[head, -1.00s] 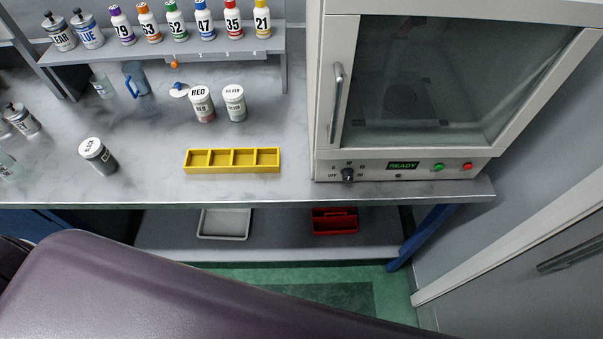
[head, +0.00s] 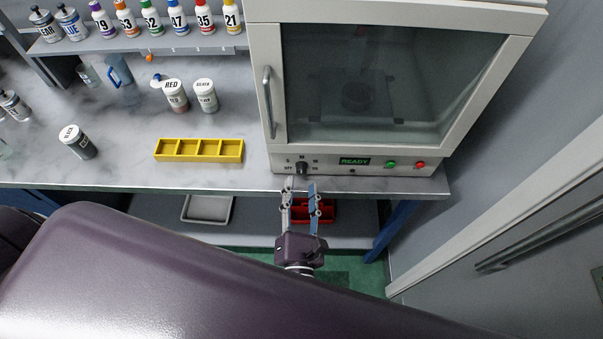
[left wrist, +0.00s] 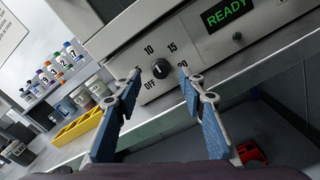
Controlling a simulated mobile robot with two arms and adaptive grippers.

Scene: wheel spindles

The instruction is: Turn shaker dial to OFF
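The shaker dial (head: 302,168) is a black round knob on the lower front panel of the white cabinet, left of a lit READY display. In the left wrist view, the dial (left wrist: 160,68) has numbers such as 10, 15 and 20 around it and a pale mark on its face; which label the mark meets is unclear. My left gripper (head: 300,188) is open and empty, just in front of and below the dial. In the left wrist view its fingertips (left wrist: 159,79) appear either side of the dial, with no visible contact. My right gripper is out of view.
The READY display (head: 354,161), green button (head: 391,164) and red button (head: 420,164) are right of the dial. The cabinet's glass door (head: 400,85) is shut. A yellow tray (head: 200,157) stands left on the bench. A red tray (head: 327,216) lies on the lower shelf.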

